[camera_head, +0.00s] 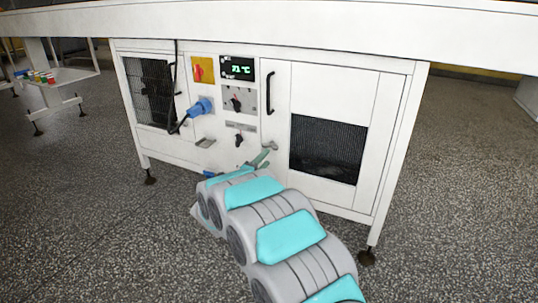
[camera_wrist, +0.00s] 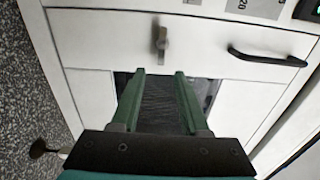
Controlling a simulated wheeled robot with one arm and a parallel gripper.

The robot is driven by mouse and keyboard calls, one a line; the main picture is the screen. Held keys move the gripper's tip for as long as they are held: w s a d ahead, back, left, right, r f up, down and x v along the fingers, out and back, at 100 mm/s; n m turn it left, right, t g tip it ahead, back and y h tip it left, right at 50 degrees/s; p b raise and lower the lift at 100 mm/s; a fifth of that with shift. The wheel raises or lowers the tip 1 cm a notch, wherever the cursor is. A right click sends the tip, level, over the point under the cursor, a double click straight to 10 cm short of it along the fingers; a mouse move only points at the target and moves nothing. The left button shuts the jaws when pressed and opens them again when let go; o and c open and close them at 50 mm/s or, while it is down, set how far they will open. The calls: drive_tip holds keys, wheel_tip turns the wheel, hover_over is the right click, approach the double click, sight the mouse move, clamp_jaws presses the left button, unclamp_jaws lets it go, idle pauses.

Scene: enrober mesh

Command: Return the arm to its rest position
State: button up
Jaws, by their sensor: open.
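My gripper (camera_head: 260,159) is in front of the white machine cabinet (camera_head: 277,180), low and near the middle of its front, at the far end of my grey and turquoise arm. In the wrist view its two green fingers (camera_wrist: 160,73) are spread apart with nothing between them. A small grey lever (camera_wrist: 162,42) is on the white front just beyond the fingertips. A dark mesh panel (camera_wrist: 155,105) shows behind the gap between the fingers. The wrist itself is partly hidden by my arm in the head view.
The cabinet carries a red switch on a yellow plate (camera_head: 203,70), a green-lit display (camera_head: 238,68), a blue plug (camera_head: 201,106) with a black cable, and a black handle (camera_head: 270,93). A rack with coloured items (camera_head: 42,77) stands far left. Speckled floor (camera_head: 80,220) is clear at left.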

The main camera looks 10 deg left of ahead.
drive_tip(key=shift+v, duration=0.8)
drive_tip(key=s+d+r+n+g+y, duration=0.1)
drive_tip(key=s+r+n+g+y, duration=0.15)
drive_tip(key=s+n+y, duration=0.35)
drive_tip(key=s+d+r+n+g+y, duration=0.2)
drive_tip(key=s+n+g+y, duration=0.25)
drive_tip(key=n, duration=0.25)
drive_tip(key=s+d+f+n+g+h, duration=0.1)
drive_tip(key=s+d+f+n+g, duration=0.2)
drive_tip(key=s+d, duration=0.8)
drive_tip(key=s+d+n+g+h, duration=0.25)
drive_tip(key=s+d+g, duration=0.2)
drive_tip(key=s, duration=1.45)
drive_tip(key=s+d+f+n+g+h, duration=0.15)
drive_tip(key=s+d+n+g, duration=0.4)
drive_tip(key=s, duration=1.05)
wheel_tip(320, 180, up, 14)
drive_tip(key=d+m+t+p, duration=0.1)
drive_tip(key=p, duration=1.3)
drive_tip(key=shift+d+m+y, duration=0.2)
drive_tip(key=shift+m+y, duration=0.15)
drive_tip(key=shift+m, duration=0.05)
